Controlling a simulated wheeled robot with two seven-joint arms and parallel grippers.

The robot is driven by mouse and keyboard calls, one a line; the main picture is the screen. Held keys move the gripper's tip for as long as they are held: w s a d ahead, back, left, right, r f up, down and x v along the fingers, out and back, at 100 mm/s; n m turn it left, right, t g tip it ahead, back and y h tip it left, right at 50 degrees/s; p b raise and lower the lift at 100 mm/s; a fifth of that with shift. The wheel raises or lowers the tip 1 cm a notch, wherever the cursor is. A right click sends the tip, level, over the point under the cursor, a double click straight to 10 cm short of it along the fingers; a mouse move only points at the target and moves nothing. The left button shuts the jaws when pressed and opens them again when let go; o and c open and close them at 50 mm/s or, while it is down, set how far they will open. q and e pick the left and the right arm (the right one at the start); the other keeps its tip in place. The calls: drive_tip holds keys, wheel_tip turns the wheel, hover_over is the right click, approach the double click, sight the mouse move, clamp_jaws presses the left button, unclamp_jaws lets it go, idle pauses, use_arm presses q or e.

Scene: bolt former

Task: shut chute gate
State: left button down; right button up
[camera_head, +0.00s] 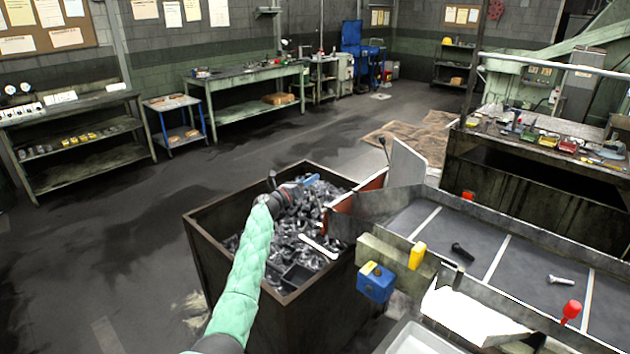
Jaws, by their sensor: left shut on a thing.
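The chute (440,220), a grey metal trough with white divider lines, runs in from the right and ends above the dark bin (215,245). An orange-red plate (373,183), which looks like the chute gate, stands at its bin end beside a pale upright panel (405,163). A thin lever with a black knob (382,140) rises near it. My left gripper (304,186), on the green-sleeved arm, is over the bin, left of the plate. It is shut on a small blue thing; whether this joins the gate is unclear. My right gripper is out of view.
The bin holds many loose metal parts (285,245). A dark bolt (462,252) and a pale bolt (561,280) lie in the chute. A blue box (376,282), yellow block (417,255) and red knob (571,310) line its near side. Floor left of the bin is clear.

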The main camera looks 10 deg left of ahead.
use_arm(q)
drive_tip(key=shift+w+a+f+n, duration=0.2)
drive_tip(key=shift+a+n, duration=0.1)
drive_tip(key=shift+n, duration=0.1)
drive_tip(key=shift+w+a+f+n, duration=0.2)
drive_tip(key=shift+a+n, duration=0.05)
drive_tip(key=shift+n, duration=0.15)
drive_tip(key=shift+a+f+n, duration=0.1)
drive_tip(key=shift+a+n, duration=0.05)
drive_tip(key=shift+n, duration=0.15)
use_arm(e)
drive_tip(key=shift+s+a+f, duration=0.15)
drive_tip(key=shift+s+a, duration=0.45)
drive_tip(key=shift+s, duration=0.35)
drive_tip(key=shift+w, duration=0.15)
